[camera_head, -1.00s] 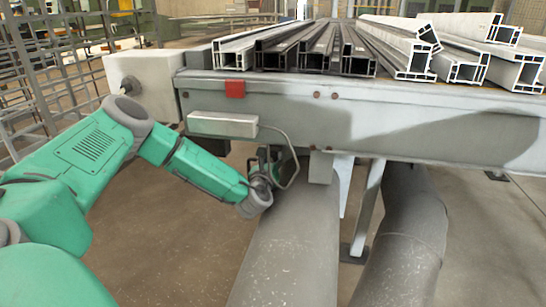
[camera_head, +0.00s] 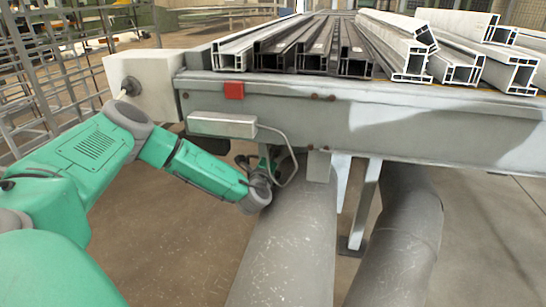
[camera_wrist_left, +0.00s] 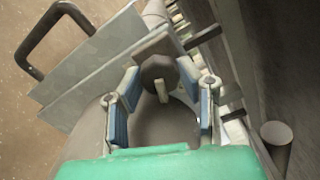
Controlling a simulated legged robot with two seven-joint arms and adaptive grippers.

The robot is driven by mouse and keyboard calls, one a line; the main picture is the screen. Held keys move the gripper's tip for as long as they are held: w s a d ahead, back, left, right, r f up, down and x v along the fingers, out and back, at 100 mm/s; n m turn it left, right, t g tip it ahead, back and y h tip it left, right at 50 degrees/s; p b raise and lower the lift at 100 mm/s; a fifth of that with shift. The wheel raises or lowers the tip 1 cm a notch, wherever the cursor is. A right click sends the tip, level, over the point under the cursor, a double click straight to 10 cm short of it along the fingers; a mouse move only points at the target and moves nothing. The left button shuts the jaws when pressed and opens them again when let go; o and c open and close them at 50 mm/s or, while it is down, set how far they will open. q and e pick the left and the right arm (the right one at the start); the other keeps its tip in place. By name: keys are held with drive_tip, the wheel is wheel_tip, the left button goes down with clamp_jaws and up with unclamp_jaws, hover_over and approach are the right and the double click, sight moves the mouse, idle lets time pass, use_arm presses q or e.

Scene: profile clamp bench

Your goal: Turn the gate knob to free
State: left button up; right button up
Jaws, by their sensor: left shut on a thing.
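The gate knob (camera_wrist_left: 157,70) is a dark round knob with a pale bar across its front, seen in the left wrist view. It sits on a grey block of the bench hardware. My left gripper (camera_wrist_left: 159,80) has its blue-padded fingers on both sides of the knob and is shut on it. In the head view my left gripper (camera_head: 264,178) is below the bench's front beam, partly hidden by its own wrist, and the knob cannot be made out there. My right gripper is in neither view.
White and dark profiles (camera_head: 310,45) lie on top. Large grey pipes (camera_head: 285,250) fill the space below.

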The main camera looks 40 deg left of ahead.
use_arm(q)
drive_tip(key=n, duration=0.4)
drive_tip(key=shift+s+a+f, duration=0.3)
drive_tip(key=shift+s, duration=0.05)
drive_tip(key=shift+d, duration=0.1)
drive_tip(key=o, duration=1.1)
drive_tip(key=shift+o, duration=0.2)
drive_tip(key=shift+w, duration=0.15)
drive_tip(key=shift+r, duration=0.1)
drive_tip(key=shift+d, duration=0.15)
drive_tip(key=v, duration=1.1)
drive_tip(key=shift+s, duration=0.45)
